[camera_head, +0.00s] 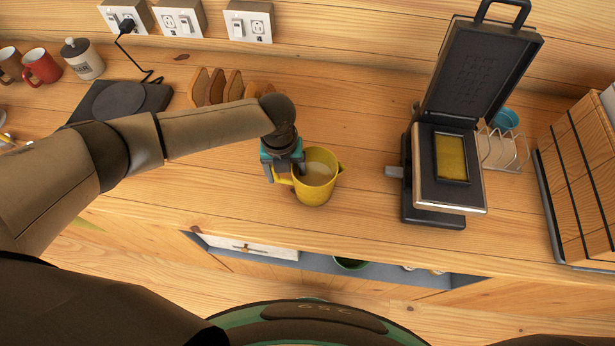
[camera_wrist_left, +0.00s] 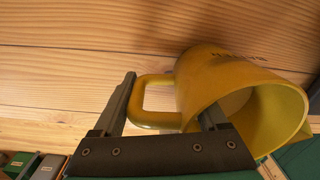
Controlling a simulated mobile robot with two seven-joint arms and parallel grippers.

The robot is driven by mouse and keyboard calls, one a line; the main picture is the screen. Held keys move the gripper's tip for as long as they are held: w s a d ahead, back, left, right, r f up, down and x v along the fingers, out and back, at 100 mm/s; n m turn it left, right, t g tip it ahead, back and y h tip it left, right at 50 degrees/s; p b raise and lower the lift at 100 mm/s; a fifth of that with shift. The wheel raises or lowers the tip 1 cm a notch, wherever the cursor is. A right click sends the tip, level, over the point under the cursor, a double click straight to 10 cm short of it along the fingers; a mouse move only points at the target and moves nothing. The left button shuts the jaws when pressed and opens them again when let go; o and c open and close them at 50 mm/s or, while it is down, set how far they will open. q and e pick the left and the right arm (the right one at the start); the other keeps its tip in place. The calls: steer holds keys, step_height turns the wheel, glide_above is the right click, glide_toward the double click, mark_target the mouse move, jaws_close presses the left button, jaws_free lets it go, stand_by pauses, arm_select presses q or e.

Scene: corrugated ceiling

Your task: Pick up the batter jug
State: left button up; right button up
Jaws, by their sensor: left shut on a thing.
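The yellow batter jug (camera_head: 319,189) is on or just above the wooden counter, left of the waffle iron, and looks about upright. Pale batter shows inside it, and its spout points right. My left gripper (camera_head: 284,171) comes down on the jug's left side and is shut on it. In the left wrist view the jug (camera_wrist_left: 225,82) has its handle between my fingers (camera_wrist_left: 166,112). I cannot tell whether the base touches the counter. My right gripper is not in view.
The open waffle iron (camera_head: 446,205) stands to the right, a wire rack (camera_head: 503,149) and a wooden crate (camera_head: 585,180) beyond it. Bread slices (camera_head: 215,86) stand in a row behind my left arm. Mugs (camera_head: 41,67) and a black hot plate (camera_head: 117,98) are at left.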

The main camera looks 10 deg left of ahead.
arm_select(q)
steer(key=shift+a, duration=0.1)
jaws_close()
steer(key=shift+r, duration=0.25)
stand_by(0.4)
steer(key=shift+w+r, duration=0.1)
steer(key=shift+r, duration=0.75)
step_height(320, 180, up, 18)
steer(key=shift+p, duration=0.4)
